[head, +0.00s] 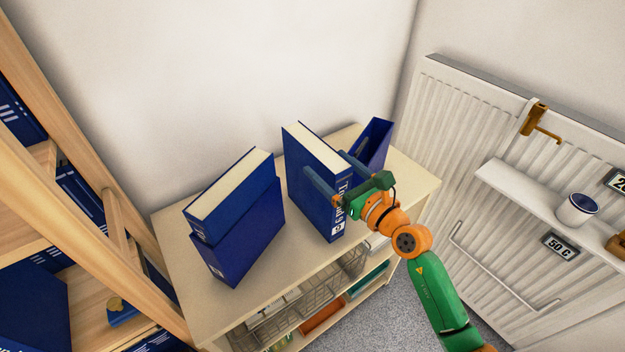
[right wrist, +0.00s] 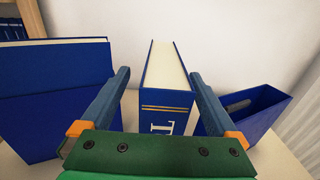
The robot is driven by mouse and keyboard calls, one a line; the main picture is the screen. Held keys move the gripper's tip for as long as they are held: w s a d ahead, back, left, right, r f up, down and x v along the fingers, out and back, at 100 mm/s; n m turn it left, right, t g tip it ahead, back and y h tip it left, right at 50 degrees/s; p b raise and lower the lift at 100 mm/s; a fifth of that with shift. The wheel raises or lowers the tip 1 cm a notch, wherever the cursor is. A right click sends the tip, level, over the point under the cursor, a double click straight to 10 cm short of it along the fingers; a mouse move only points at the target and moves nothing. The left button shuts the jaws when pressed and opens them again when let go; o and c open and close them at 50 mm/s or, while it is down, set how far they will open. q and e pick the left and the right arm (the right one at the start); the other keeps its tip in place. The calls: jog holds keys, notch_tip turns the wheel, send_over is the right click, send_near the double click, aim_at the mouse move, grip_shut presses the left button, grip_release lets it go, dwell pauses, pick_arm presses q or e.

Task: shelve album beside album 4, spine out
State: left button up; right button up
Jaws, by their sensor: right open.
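A thick blue album (head: 313,188) stands upright on the cabinet top, its cream page edge up and its lettered spine toward my right arm. In the right wrist view the album (right wrist: 166,105) stands between my fingers. My right gripper (head: 326,164) is open, with one finger on each side of the album; in the right wrist view a gap shows beside each finger (right wrist: 160,75). Several blue volumes (head: 66,190) stand in the wooden shelf at the left. I cannot tell which is album 4. My left gripper is not in view.
A blue case (head: 247,240) holding another cream-edged volume (head: 232,193) stands left of the album. An open blue holder (head: 374,145) stands close at its right. A white radiator (head: 450,110) with a ledge and mug (head: 577,210) is at the right. The cabinet top's (head: 180,245) left end is bare.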

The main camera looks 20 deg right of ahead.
aim_at(322, 155)
jog(key=x, duration=0.4)
jog(key=shift+w+d, duration=0.1)
jog(key=shift+d, duration=0.2)
jog(key=shift+w+a, duration=0.1)
jog(key=shift+w, duration=0.05)
jog(key=shift+r, duration=0.1)
jog(key=c, duration=0.6)
jog(key=shift+r, duration=0.1)
grip_shut()
